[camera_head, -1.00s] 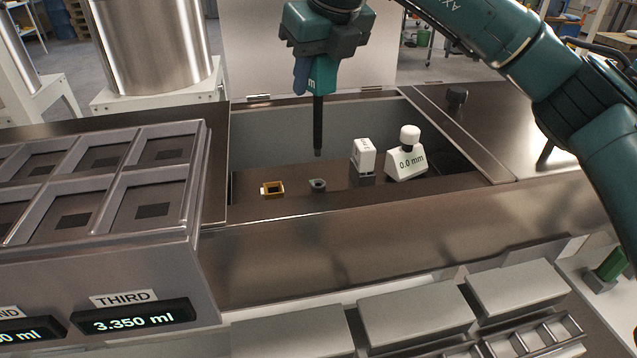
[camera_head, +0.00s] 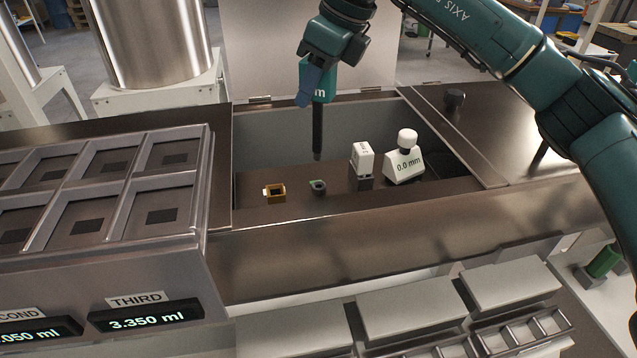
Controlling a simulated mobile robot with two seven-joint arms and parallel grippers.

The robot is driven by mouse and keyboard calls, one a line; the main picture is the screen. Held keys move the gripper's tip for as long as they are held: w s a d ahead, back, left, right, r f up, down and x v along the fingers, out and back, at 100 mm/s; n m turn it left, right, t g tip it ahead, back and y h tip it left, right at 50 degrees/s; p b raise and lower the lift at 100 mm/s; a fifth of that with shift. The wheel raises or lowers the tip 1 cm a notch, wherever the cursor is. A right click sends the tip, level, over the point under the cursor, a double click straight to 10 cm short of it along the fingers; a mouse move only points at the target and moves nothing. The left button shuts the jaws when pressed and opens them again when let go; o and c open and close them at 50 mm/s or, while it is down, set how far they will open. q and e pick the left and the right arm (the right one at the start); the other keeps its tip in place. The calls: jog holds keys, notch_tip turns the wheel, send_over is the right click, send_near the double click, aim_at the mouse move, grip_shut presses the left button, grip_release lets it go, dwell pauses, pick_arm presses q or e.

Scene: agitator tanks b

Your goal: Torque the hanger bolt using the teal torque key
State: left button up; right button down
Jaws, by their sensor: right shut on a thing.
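The teal torque key (camera_head: 324,90) is upright, with a teal head and a long dark shaft (camera_head: 317,132) pointing down into a recessed well. My right gripper (camera_head: 312,82) is shut on its head, with a blue finger across the front. The shaft's tip appears above a small dark ring-like fitting (camera_head: 319,188) with a bit of teal beside it. Which part is the hanger bolt, I cannot tell for sure. A gap shows between tip and fitting in the picture. My left gripper is not in view.
The well's rim (camera_head: 350,230) runs in front. A compartment tray (camera_head: 120,262) reading 3.350 ml stands left, and a tank (camera_head: 155,40) stands behind.

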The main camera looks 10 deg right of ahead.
jog(key=shift+r+n+p, duration=0.15)
jog(key=shift+n+p, duration=0.15)
jog(key=shift+p, duration=0.1)
jog(key=shift+n+g+p, duration=0.3)
jog(key=shift+n+p, duration=0.05)
jog(key=shift+n, duration=0.15)
jog(key=shift+s+n, duration=0.1)
jog(key=shift+n, duration=0.3)
